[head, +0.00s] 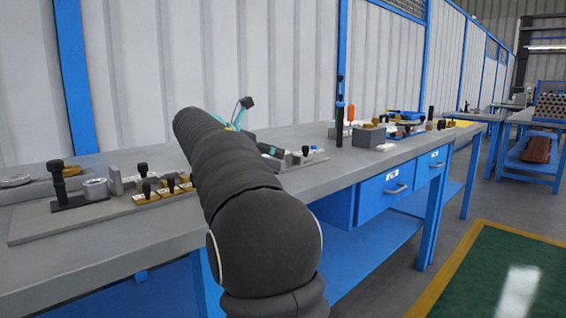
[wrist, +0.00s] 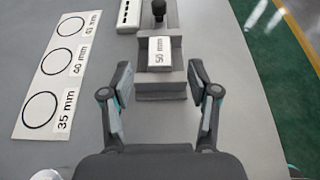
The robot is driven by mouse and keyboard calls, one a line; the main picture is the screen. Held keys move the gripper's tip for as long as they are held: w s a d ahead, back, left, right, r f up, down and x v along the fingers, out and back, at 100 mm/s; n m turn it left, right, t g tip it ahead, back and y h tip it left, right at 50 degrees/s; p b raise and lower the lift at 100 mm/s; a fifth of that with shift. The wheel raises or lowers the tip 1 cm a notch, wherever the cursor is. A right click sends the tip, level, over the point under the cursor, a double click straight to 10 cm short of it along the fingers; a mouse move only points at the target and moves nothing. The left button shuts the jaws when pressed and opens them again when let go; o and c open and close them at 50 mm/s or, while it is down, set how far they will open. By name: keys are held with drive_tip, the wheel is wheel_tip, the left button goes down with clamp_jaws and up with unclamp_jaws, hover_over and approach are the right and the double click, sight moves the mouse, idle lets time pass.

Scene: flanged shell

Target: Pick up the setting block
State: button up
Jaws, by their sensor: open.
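In the wrist view a grey stepped block with a white "50 mm" label (wrist: 160,50) lies ahead, and I take it for the setting block. My gripper (wrist: 160,68) is open and empty. Its two fingers stand to the left and right of the block's near part, with a gap on each side. I cannot tell how high the fingers are above the block. In the head view my arm hides most of the gripper, with only teal parts (head: 241,113) showing, and I cannot make out the labelled block there.
A black knob (wrist: 158,9) stands at the block's far end. A white slotted piece (wrist: 128,13) lies at its left. A printed card with rings (wrist: 56,68) lies further left. The bench edge and green floor (wrist: 275,45) are at the right. A blue drawer (head: 385,190) hangs under the bench.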

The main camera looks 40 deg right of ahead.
sight(283, 160)
drive_tip(key=shift+b+x, duration=0.45)
drive_tip(key=shift+x, duration=2.25)
drive_tip(key=shift+c, duration=0.2)
drive_tip(key=shift+r, duration=0.1)
clamp_jaws()
